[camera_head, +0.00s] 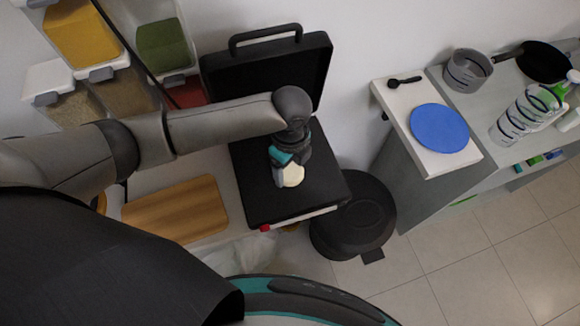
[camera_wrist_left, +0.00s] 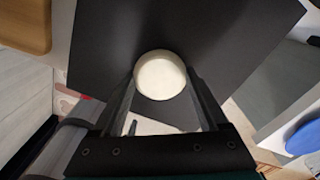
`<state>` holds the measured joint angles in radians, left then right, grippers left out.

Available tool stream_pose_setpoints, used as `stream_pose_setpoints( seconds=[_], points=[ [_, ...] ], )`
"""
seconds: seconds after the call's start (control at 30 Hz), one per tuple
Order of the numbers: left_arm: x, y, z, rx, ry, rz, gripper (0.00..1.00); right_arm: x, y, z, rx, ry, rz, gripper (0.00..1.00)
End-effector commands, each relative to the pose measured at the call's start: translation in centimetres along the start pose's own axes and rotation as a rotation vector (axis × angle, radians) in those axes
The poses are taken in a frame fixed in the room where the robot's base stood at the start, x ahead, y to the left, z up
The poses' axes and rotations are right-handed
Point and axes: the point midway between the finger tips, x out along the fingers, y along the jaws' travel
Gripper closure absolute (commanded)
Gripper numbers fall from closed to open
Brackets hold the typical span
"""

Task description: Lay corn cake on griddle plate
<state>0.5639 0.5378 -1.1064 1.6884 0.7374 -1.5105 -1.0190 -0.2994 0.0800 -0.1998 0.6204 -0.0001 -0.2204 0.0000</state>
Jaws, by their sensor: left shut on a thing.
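The corn cake is a pale, round, flat disc; it shows in the head view (camera_head: 292,175) and in the left wrist view (camera_wrist_left: 160,75). My left gripper (camera_head: 287,168) is shut on the corn cake, and its two fingers (camera_wrist_left: 160,88) stand on either side of it in the wrist view. The griddle plate (camera_head: 262,200) is a black flat surface with its lid (camera_head: 268,72) raised behind it. The cake is over the plate; I cannot tell whether it touches it. My right gripper is not in view.
A wooden board (camera_head: 175,208) lies left of the griddle. A round black bin (camera_head: 352,222) stands on the floor to its right. A blue plate (camera_head: 439,128) sits on a white counter farther right. Spice dispensers (camera_head: 84,35) hang at upper left.

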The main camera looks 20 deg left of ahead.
Motion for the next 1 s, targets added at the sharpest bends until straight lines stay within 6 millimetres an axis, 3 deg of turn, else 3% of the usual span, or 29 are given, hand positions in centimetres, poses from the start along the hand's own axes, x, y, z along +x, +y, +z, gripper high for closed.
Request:
stream_pose_setpoints(
  seconds=[0.37,0.4,0.6,0.87,1.0],
  points=[
    [0.4,0.0,0.0,0.000,0.000,-0.001,0.82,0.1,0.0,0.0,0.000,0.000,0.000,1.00],
    [0.5,0.0,0.0,0.000,0.000,-0.001,0.23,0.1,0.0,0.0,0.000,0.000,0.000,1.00],
    [0.4,0.0,0.0,0.000,0.000,-0.001,0.00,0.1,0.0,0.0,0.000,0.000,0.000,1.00],
    [0.3,0.0,0.0,0.000,0.000,-0.001,0.00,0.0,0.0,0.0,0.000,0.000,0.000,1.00],
    [-1.0,-0.1,0.0,0.001,0.001,-0.004,0.00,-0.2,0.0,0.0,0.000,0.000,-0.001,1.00]
  ],
)
